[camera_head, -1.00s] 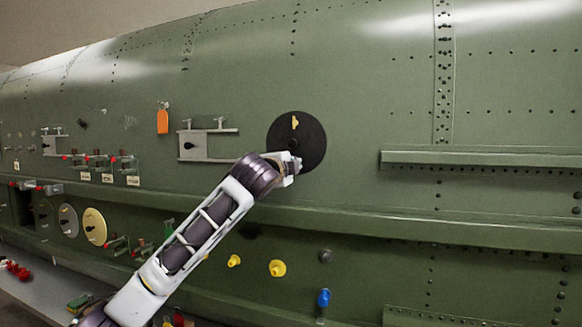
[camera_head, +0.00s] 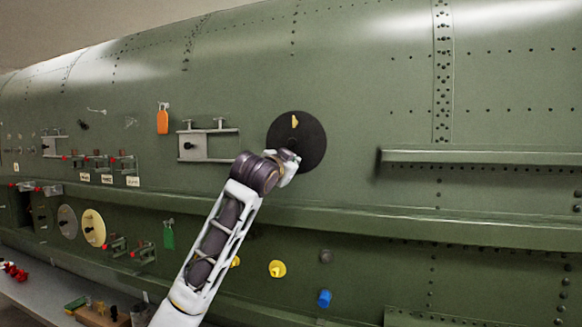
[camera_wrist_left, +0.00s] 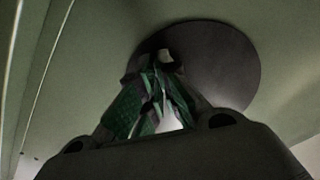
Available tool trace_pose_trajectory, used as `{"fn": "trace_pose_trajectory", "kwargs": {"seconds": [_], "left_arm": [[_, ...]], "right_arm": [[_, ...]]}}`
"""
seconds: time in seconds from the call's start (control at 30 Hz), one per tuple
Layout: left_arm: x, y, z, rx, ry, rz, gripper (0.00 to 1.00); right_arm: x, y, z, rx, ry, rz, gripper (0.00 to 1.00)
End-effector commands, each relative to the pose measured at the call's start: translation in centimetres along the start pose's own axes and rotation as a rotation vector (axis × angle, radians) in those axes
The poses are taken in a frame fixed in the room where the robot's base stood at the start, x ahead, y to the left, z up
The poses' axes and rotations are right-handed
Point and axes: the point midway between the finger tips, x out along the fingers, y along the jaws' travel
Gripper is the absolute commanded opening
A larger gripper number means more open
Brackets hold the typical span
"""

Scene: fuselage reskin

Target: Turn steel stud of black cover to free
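The round black cover (camera_head: 312,140) lies flat on the green fuselage skin, with a small yellow mark (camera_head: 294,120) near its upper middle. My left gripper (camera_head: 291,157) is at the cover's lower part, its fingers mostly hidden behind the wrist. In the left wrist view the black cover (camera_wrist_left: 225,65) fills the upper middle. There the green-padded fingers of my left gripper (camera_wrist_left: 156,68) come together at the cover, with a small pale steel stud (camera_wrist_left: 166,56) at their tips. They look shut on it, though the contact is dark and partly hidden. My right gripper is out of view.
A grey bracket plate (camera_head: 192,146) is left of the cover, with an orange tag (camera_head: 163,119) beyond it. A green ledge (camera_head: 480,157) juts out at the right. Yellow (camera_head: 277,268) and blue (camera_head: 324,298) knobs sit below. The skin above the cover is clear.

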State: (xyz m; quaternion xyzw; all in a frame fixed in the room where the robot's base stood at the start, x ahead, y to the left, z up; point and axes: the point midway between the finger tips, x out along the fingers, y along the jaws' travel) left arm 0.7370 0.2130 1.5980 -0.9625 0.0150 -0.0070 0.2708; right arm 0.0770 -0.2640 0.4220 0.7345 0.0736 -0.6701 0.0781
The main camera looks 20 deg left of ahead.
Motion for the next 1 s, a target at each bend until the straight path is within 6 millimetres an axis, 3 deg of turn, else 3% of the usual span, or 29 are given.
{"fn": "trace_pose_trajectory", "kwargs": {"seconds": [0.5, 1.0], "left_arm": [[-0.02, -0.01, -0.08, -0.434, 0.002, 0.000, 0.00], [-0.05, -0.14, -0.13, -0.552, 0.004, -0.002, 0.00]], "right_arm": [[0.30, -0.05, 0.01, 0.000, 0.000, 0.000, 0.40], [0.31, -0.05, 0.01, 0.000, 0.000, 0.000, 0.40]]}}
